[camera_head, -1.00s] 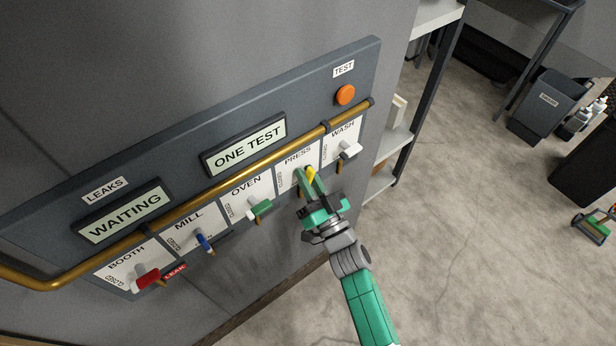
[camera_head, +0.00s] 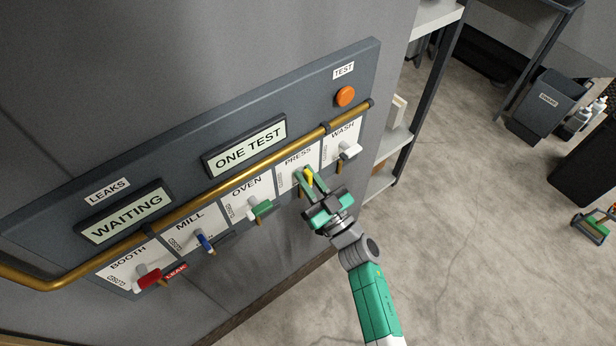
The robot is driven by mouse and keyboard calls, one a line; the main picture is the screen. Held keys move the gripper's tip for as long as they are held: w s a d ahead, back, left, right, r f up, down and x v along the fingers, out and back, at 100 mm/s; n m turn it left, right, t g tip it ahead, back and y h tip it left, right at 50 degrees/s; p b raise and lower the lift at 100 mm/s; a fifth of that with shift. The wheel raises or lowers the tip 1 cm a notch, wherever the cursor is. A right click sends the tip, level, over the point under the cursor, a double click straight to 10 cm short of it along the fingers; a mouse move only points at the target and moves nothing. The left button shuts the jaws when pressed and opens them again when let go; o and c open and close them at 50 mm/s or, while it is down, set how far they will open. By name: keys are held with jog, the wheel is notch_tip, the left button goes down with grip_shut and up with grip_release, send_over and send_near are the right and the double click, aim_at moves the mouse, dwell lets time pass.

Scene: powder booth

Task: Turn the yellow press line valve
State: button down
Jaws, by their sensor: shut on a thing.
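The yellow press valve handle (camera_head: 309,175) sits below the PRESS label (camera_head: 298,158) on the panel. My gripper (camera_head: 308,179) reaches it from the lower right, with its green fingers on either side of the handle. The gripper is shut on the yellow handle. The fingers and the gripper body hide most of the handle and the valve behind it, so its exact angle is hard to tell.
A brass pipe (camera_head: 225,190) runs along the panel just above the valves. The green oven valve (camera_head: 261,208) is to the left and the white wash valve (camera_head: 349,150) to the right. The blue mill valve (camera_head: 205,242) and red booth valve (camera_head: 148,278) are farther left.

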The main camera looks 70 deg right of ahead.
jog(key=c, duration=1.5)
grip_release()
jog(key=shift+s+a, duration=0.1)
jog(key=v, duration=0.7)
jog(key=shift+s+a+f, duration=0.15)
jog(key=shift+s+f, duration=0.05)
jog(key=shift+s, duration=0.05)
